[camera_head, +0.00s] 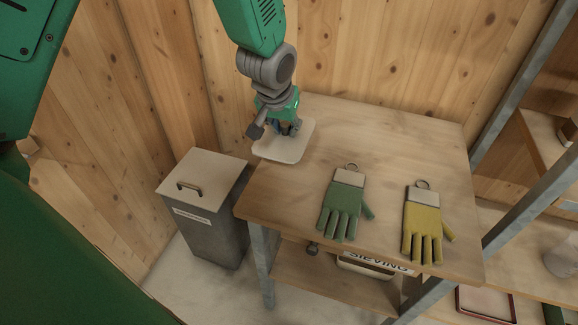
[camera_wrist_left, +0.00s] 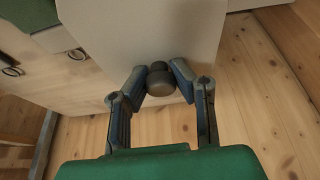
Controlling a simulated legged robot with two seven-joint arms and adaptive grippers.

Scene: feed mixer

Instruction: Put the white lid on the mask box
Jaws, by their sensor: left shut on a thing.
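The white lid (camera_head: 270,149) is a pale, rounded plate at the back left corner of the wooden table. My left gripper (camera_head: 289,130) is above it. The left wrist view shows the gripper (camera_wrist_left: 160,85) shut on the lid's dark round knob (camera_wrist_left: 160,79), with the white lid (camera_wrist_left: 140,28) beyond it. I cannot tell whether the lid touches the table or hangs above it. I cannot make out a mask box for certain. My right gripper is not in view.
A green glove (camera_head: 343,207) and a yellow glove (camera_head: 422,222) lie on the table (camera_head: 395,140). A grey bin (camera_head: 207,227) with a handled top stands left. A box labelled "SIEVING" (camera_head: 375,263) sits on the lower shelf. Metal shelving (camera_head: 520,90) stands right.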

